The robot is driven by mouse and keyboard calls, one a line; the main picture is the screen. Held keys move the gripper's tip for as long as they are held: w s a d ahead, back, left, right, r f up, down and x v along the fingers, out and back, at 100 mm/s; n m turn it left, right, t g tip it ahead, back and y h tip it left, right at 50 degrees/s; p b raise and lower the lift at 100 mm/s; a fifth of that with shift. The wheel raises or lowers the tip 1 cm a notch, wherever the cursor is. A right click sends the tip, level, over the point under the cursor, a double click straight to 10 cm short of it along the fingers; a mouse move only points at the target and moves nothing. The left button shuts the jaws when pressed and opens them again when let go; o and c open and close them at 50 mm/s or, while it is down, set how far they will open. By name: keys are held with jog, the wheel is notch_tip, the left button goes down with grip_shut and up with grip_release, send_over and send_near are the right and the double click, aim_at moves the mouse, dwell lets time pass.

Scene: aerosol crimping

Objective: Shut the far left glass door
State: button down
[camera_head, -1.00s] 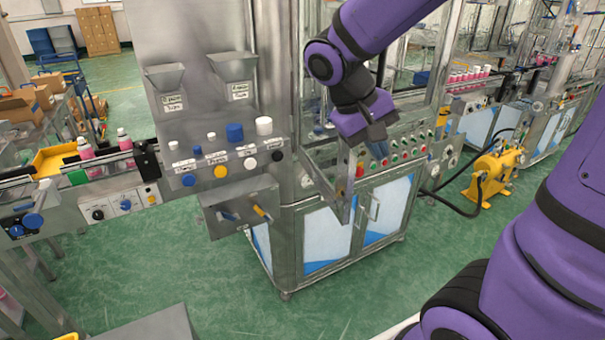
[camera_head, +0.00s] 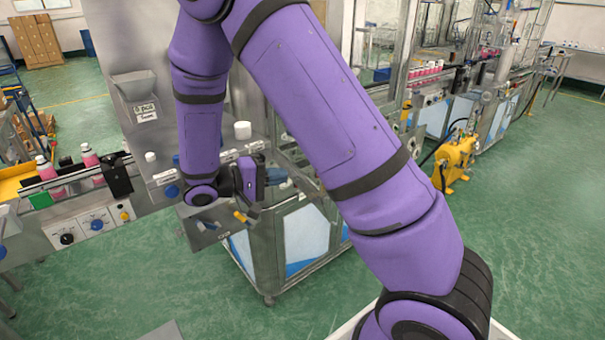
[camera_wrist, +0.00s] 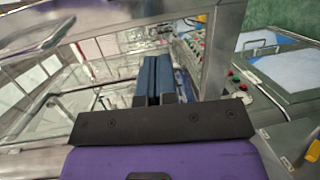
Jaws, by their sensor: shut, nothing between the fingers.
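My gripper (camera_head: 277,176) is at the left front corner of the glass-walled machine, just above its lower cabinet. In the wrist view its two dark blue fingers (camera_wrist: 158,78) are together with nothing between them. A metal-framed glass panel, apparently the far left glass door (camera_wrist: 222,48), shows its metal upright just right of the fingers. I cannot tell whether the fingers touch it. In the head view my arm hides most of the door; only a bit of metal edge shows right of the gripper. I cannot tell how far open it stands.
The button panel (camera_wrist: 190,42) lies beyond the fingers in the wrist view. The cabinet (camera_head: 306,235) with white and blue doors stands below my gripper. A station with hoppers (camera_head: 135,85) and knobs is close on the left. A yellow pump (camera_head: 455,157) stands right. Green floor in front is clear.

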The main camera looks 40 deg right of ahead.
aim_at(307, 173)
jog(key=shift+t+h, duration=0.6)
jog(key=shift+h, duration=0.2)
jog(key=d+f, duration=0.1)
jog(key=d, duration=0.2)
jog(key=d+f, duration=0.1)
jog(key=d, duration=0.4)
jog(key=shift+w+d+f, duration=0.2)
jog(key=shift+d+f, duration=0.2)
jog(key=shift+n, duration=0.3)
